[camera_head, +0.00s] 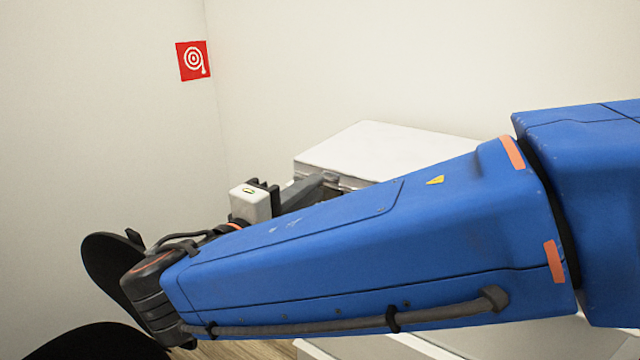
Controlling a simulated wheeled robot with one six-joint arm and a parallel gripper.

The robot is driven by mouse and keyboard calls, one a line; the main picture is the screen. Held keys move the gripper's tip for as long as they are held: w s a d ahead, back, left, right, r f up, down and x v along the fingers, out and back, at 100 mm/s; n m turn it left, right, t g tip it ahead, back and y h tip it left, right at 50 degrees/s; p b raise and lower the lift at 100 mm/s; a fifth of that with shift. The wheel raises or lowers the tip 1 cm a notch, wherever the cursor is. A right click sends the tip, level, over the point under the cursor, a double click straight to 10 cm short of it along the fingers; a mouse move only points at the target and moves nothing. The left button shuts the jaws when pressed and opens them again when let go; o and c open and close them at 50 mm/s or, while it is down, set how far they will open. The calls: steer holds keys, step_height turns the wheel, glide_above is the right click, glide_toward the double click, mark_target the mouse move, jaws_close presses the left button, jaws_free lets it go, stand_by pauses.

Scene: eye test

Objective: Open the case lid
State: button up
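A white case (385,148) stands near the back wall, behind my blue arm. Its flat top shows and looks shut, with a thin darker seam along the front edge. My arm hides most of its front and right side. My gripper (308,188) is mostly hidden behind my forearm; a grey part of it shows close to the case's front left corner. I cannot tell whether it touches the case or whether its fingers are open or shut.
A white surface (385,347) shows below my arm. A red sign with a white hose symbol (193,61) hangs on the left wall. A wooden floor (245,350) shows at the bottom. The walls behind the case are bare.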

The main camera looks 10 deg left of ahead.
steer(key=shift+x, duration=1.75)
jaws_close()
